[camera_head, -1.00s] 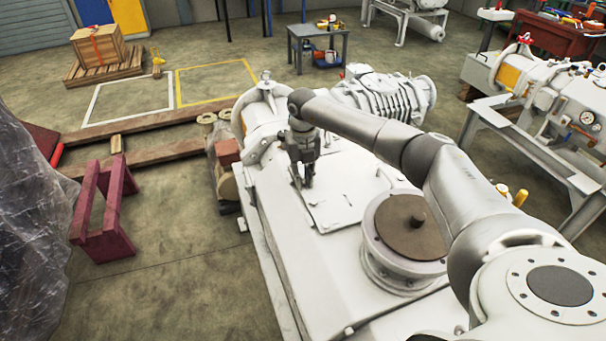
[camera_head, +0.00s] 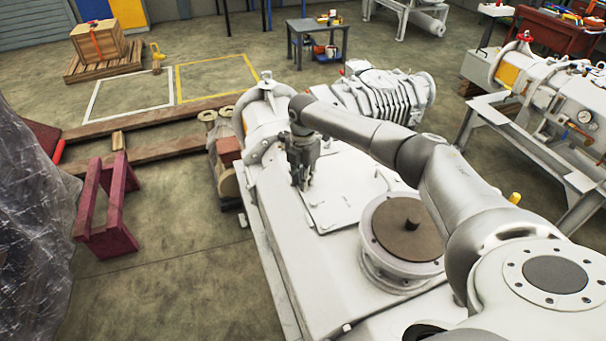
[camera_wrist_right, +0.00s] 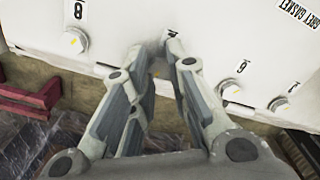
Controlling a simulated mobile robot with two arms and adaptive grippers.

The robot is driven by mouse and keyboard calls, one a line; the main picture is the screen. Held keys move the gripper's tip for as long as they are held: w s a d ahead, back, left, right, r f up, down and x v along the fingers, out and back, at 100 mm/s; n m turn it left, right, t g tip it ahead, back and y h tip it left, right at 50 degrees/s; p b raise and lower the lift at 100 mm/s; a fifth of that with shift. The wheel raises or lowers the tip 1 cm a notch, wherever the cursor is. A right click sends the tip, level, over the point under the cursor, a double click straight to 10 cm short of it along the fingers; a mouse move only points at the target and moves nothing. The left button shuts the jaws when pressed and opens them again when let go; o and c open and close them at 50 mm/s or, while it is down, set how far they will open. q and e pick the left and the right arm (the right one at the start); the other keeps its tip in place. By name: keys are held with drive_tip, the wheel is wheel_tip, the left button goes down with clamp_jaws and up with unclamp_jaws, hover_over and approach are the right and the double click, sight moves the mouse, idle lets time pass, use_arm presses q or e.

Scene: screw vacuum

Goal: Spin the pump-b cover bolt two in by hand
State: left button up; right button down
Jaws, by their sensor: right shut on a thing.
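The white pump cover (camera_head: 345,195) lies on top of the large white pump housing. My right gripper (camera_head: 301,186) is at the left edge of this cover, pointing down. In the right wrist view my right gripper (camera_wrist_right: 157,58) has its fingertips close together on a small part with a yellowish mark, the cover bolt (camera_wrist_right: 158,69). The fingers hide most of this bolt, so how deep it sits cannot be told. My left gripper is not in view.
In the wrist view, other bolt heads show at left (camera_wrist_right: 75,42) and right (camera_wrist_right: 232,90), beside printed labels. A round brown-topped flange (camera_head: 408,228) stands near my right arm. A maroon stand (camera_head: 103,210) is on the floor at left.

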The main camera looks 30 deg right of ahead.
drive_tip(key=m+p, duration=0.1)
drive_tip(key=m, duration=0.1)
drive_tip(key=r+m, duration=0.1)
drive_tip(key=shift+w+d+m+p, duration=0.1)
drive_tip(key=shift+w+m+p, duration=0.1)
drive_tip(key=shift+m+p, duration=0.2)
drive_tip(key=m+p, duration=0.2)
drive_tip(key=m, duration=0.1)
drive_tip(key=shift+m, duration=0.3)
drive_tip(key=m+p, duration=0.2)
drive_tip(key=m, duration=0.2)
drive_tip(key=shift+p, duration=0.4)
drive_tip(key=shift+f+m+p, duration=0.15)
drive_tip(key=shift+m+p, duration=0.55)
drive_tip(key=shift+m, duration=0.6)
drive_tip(key=shift+f, duration=0.1)
drive_tip(key=c, duration=1.4)
unclamp_jaws()
drive_tip(key=shift+o, duration=0.3)
drive_tip(key=shift+s, duration=0.15)
drive_tip(key=shift+f, duration=0.1)
